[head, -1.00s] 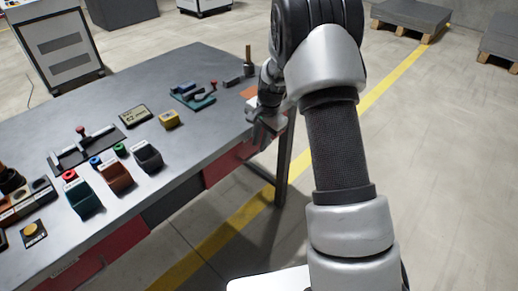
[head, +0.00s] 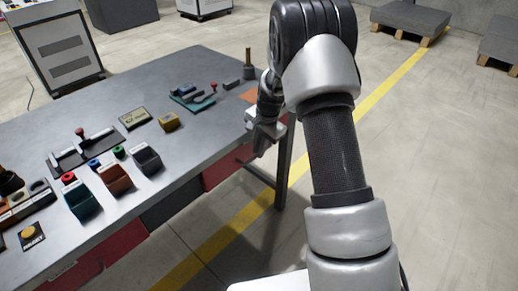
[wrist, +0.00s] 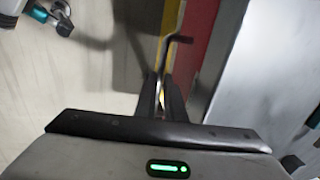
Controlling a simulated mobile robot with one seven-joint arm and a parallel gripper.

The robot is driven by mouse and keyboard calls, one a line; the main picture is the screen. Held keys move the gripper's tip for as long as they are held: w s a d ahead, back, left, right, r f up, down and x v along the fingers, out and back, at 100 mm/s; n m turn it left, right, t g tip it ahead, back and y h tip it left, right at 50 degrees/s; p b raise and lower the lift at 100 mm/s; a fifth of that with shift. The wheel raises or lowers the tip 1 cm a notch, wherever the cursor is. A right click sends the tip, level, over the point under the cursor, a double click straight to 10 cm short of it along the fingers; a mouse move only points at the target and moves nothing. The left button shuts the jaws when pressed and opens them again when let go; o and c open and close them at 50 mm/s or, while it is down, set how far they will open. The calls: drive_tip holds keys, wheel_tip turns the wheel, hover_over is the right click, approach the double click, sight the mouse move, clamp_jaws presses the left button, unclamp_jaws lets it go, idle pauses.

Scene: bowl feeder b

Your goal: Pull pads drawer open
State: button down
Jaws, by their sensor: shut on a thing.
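A row of drawer fronts runs under the bench top, with a red drawer (head: 224,169) at the right end near the bench leg. No label naming the pads drawer is readable. My gripper (head: 260,145) is beside this red drawer's front, below the bench edge. In the wrist view the red front (wrist: 197,45) stands to the right of the fingers (wrist: 171,95). A dark bent handle (wrist: 177,40) reaches in line with the fingers, which are shut on it. The contact is narrow and partly hidden. How far the drawer stands out is hard to tell.
A bench leg (head: 284,170) stands close to my gripper. The floor in front is clear.

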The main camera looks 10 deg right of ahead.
drive_tip(key=s+d+b, duration=0.1)
drive_tip(key=s+d, duration=1)
drive_tip(key=s, duration=0.4)
drive_tip(key=shift+s+b, duration=0.15)
drive_tip(key=shift+b, duration=0.2)
drive_tip(key=c, duration=2.1)
unclamp_jaws()
drive_tip(key=s+r+p, duration=0.1)
drive_tip(key=r, duration=0.4)
drive_tip(key=d+r+p, duration=0.1)
drive_tip(key=r+p, duration=0.1)
drive_tip(key=r, duration=0.4)
drive_tip(key=s+d+r+p, duration=0.1)
drive_tip(key=r, duration=0.5)
drive_tip(key=shift+s+r+p, duration=0.1)
drive_tip(key=shift+s+p, duration=0.2)
drive_tip(key=shift+p, duration=0.1)
